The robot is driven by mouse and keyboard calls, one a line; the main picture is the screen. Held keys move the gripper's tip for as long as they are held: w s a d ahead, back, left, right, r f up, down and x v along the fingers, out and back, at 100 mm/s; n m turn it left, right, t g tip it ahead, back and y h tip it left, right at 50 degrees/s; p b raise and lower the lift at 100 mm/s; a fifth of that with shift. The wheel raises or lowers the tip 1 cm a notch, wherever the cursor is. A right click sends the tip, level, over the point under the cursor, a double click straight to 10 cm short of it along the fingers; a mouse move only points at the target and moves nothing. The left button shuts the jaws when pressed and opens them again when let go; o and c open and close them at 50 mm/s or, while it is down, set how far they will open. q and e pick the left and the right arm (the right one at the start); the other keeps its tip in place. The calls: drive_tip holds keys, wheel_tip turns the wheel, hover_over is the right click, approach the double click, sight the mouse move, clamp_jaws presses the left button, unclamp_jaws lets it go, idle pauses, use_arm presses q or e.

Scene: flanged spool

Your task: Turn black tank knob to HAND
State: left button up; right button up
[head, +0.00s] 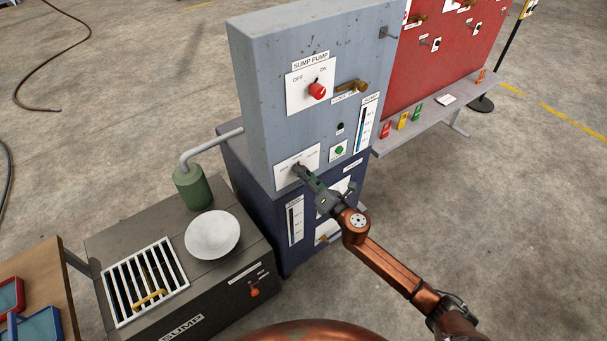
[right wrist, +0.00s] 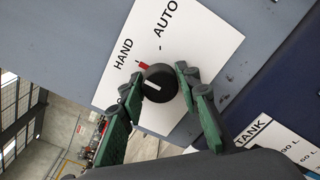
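The black tank knob (right wrist: 160,84) is on a white label plate (right wrist: 190,40) in the right wrist view. HAND and AUTO are readable; a third label is mostly hidden behind a finger. In the head view my right gripper (head: 298,168) reaches the lower panel plate and covers the knob. My left gripper is out of view.
The grey cabinet (head: 262,90) carries a red sump pump knob (head: 317,90), a brass handle (head: 352,87) and a green button (head: 339,150) close by. A dark sump box (head: 220,270) with a white bowl (head: 212,235) stands at the lower left.

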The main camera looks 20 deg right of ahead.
drive_tip(key=o, duration=0.3)
drive_tip(key=shift+s, duration=0.15)
drive_tip(key=v, duration=1.1)
drive_tip(key=shift+s+d, duration=0.1)
drive_tip(key=shift+s, duration=0.25)
